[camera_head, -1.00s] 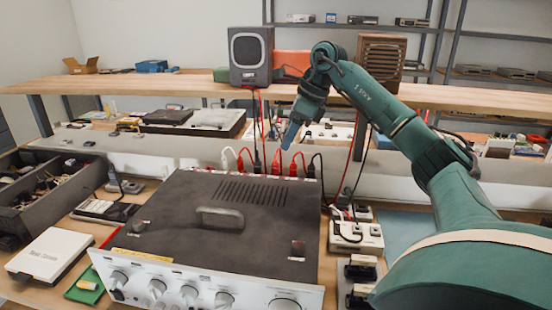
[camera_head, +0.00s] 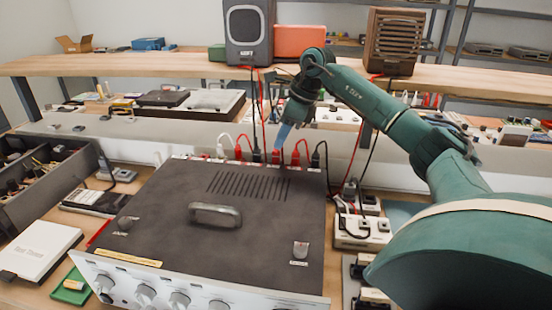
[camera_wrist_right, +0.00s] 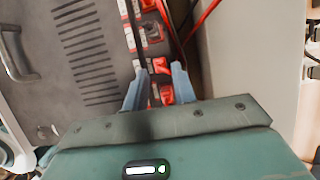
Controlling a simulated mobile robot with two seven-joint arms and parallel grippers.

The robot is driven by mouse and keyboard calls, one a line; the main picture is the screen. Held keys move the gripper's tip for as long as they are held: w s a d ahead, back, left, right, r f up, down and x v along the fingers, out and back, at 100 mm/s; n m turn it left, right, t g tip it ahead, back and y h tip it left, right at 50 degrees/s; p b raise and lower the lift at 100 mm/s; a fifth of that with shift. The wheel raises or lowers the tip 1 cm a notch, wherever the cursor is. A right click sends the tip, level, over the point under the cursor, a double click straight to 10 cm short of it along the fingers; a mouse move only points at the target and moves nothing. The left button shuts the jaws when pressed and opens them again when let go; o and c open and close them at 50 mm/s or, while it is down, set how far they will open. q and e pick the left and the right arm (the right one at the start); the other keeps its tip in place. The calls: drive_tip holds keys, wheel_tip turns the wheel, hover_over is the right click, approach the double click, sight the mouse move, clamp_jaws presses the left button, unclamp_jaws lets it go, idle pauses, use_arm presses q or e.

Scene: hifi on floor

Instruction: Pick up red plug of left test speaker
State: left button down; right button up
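The left test speaker (camera_head: 249,30) is a grey box on the shelf, with red and black cables running down behind the amplifier (camera_head: 170,210). A row of white, red and black plugs stands along the amplifier's rear edge. My right gripper (camera_head: 281,138) points down just above a red plug (camera_head: 276,157) in this row. In the wrist view my right gripper (camera_wrist_right: 160,72) is open, with a black piece and a red plug (camera_wrist_right: 166,94) between its blue fingers. Contact cannot be told. Which red plug belongs to the left speaker is not clear. My left gripper is not in view.
Neighbouring black (camera_head: 257,155) and red plugs (camera_head: 295,155) stand close on both sides, with loose cables around. A brown speaker (camera_head: 393,41) stands on the shelf (camera_head: 130,66) at right. A power strip (camera_head: 362,232) lies right of the amplifier.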

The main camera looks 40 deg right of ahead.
sight(276, 152)
drive_tip(key=x, duration=0.5)
drive_tip(key=shift+s+f, duration=0.15)
drive_tip(key=shift+f, duration=0.15)
clamp_jaws()
